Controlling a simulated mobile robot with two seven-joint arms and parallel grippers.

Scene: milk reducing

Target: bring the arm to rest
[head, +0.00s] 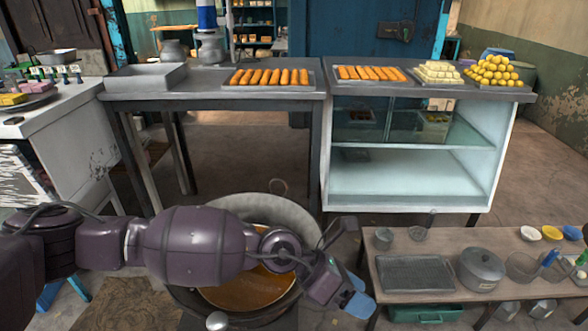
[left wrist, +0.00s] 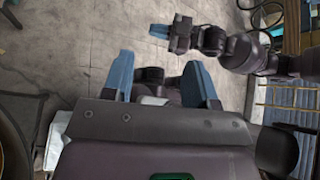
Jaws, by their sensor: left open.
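My left arm comes in from the left across the large metal pan (head: 318,222) of orange-brown liquid. Its gripper (head: 350,296), with blue fingertips, hangs to the right of the pan, near the left end of the wooden bench. In the left wrist view my left gripper (left wrist: 158,78) has its two blue fingers spread wide with nothing held between them. My right gripper (left wrist: 166,32) shows at the top of the left wrist view, over the floor; its jaw opening is unclear. The right gripper does not show in the head view.
The low wooden bench (head: 455,246) at right holds a tray (head: 415,275), a lidded pot (head: 480,268) and bowls. Behind are a metal table (head: 215,90) and a glass display counter (head: 415,185) with sweets on top. Bare floor lies between the pan and the counter.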

